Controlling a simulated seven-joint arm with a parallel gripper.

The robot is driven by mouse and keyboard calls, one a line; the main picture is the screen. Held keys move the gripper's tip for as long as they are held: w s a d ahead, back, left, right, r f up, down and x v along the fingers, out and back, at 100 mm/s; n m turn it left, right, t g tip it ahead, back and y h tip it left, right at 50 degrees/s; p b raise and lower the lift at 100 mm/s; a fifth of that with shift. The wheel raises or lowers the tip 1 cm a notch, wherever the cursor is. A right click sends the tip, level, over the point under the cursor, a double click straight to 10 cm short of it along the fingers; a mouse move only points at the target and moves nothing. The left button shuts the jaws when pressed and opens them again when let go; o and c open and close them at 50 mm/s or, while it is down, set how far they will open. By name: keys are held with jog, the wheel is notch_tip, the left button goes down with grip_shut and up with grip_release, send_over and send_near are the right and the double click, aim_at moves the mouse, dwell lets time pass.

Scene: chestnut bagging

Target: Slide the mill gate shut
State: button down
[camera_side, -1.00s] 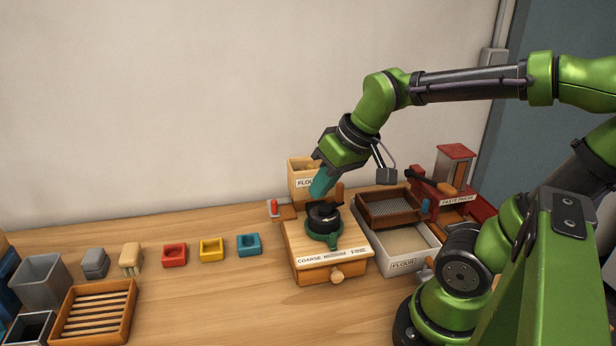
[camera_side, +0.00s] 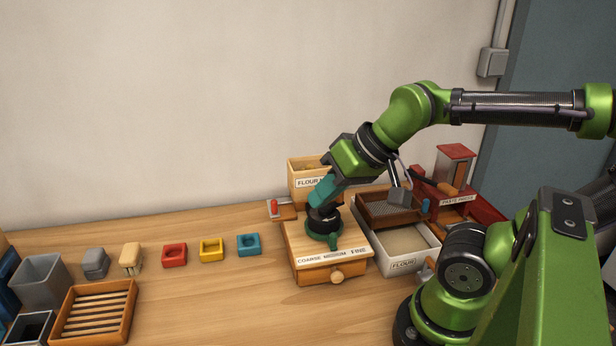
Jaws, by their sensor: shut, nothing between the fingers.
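The mill is a wooden box (camera_side: 297,247) with a "COARSE MEDIUM FINE" strip and a round drawer knob in front. A hopper (camera_side: 305,172) with a "FLOUR" label, partly covered, stands behind. A small plate with a red handle (camera_side: 274,205) sticks out left of the hopper; it may be the gate. The gripper hides the hopper's right side.
Right of the mill are a white flour tray (camera_side: 392,266), a brown sieve (camera_side: 375,207) and a red press (camera_side: 455,155). Red (camera_side: 174,262), yellow (camera_side: 211,257) and blue (camera_side: 249,251) cups stand left.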

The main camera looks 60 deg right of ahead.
aim_at(270, 212)
jog(key=shift+a, duration=0.1)
jog(key=w+a+f+g+h, duration=0.2)
jog(key=w+f+g+h, duration=0.15)
jog(key=w, duration=0.45)
jog(key=w+a+f+g+h, duration=0.2)
jog(key=w+f+g, duration=0.15)
jog(key=w, duration=0.45)
jog(key=w+r+m+h, duration=0.2)
jog(key=w+m+h, duration=0.2)
jog(key=w, duration=0.2)
jog(key=shift+s+d+f, duration=0.5)
jog(key=shift+d+f, duration=0.85)
jog(key=shift+d, duration=0.35)
jog(key=shift+s+d+f, duration=0.45)
jog(key=shift+d+f, duration=0.95)
jog(key=shift+d, duration=0.35)
jog(key=shift+s+d+f, duration=0.5)
jog(key=shift+d+f, duration=0.85)
jog(key=shift+d, duration=0.35)
